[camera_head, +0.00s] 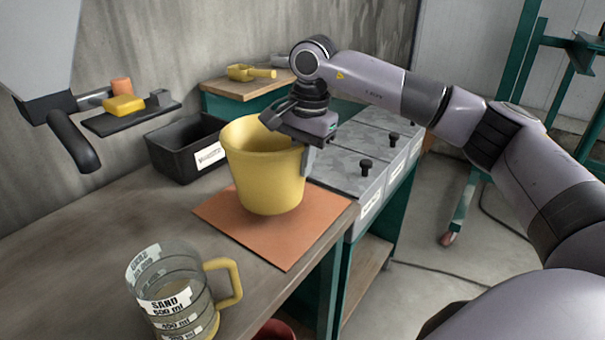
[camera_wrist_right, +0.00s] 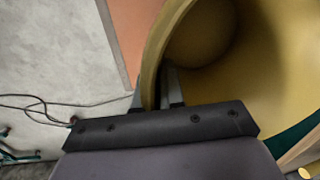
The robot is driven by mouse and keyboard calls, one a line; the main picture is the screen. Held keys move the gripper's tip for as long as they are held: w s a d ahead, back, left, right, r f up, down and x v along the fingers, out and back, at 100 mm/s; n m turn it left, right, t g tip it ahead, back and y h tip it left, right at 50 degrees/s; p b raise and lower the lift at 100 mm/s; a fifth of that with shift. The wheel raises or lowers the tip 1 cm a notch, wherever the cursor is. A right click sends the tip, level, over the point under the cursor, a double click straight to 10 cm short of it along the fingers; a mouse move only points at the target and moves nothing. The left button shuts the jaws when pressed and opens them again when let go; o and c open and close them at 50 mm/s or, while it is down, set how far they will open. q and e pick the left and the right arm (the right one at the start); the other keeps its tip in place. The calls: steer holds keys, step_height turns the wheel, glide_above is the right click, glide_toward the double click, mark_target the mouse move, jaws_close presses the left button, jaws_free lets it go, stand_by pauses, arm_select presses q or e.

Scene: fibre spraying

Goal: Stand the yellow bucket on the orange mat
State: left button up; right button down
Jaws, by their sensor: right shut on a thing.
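The yellow bucket (camera_head: 263,172) is upright at the orange mat (camera_head: 288,252) in the head view, over its middle. I cannot tell for sure whether its base touches the mat. My right gripper (camera_head: 307,152) is at the bucket's right rim, shut on the wall. In the right wrist view the bucket (camera_wrist_right: 235,85) shows from above, its rim between the fingers (camera_wrist_right: 160,92), with a strip of the mat (camera_wrist_right: 128,35) beside it. The bucket looks empty. My left gripper is not in view.
A clear measuring jug (camera_head: 178,300) labelled SAND stands at the table's front. A black bin (camera_head: 183,150) is behind the bucket, and grey lidded boxes (camera_head: 345,168) are to its right. A yellow scoop (camera_head: 250,73) lies on a back stand. The wooden table (camera_head: 85,240) is bare at left.

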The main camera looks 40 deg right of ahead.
step_height(320, 180, down, 3)
steer(key=shift+f, duration=0.1)
steer(key=shift+f, duration=0.15)
steer(key=c, duration=1.2)
jaws_free()
steer(key=shift+c, duration=0.2)
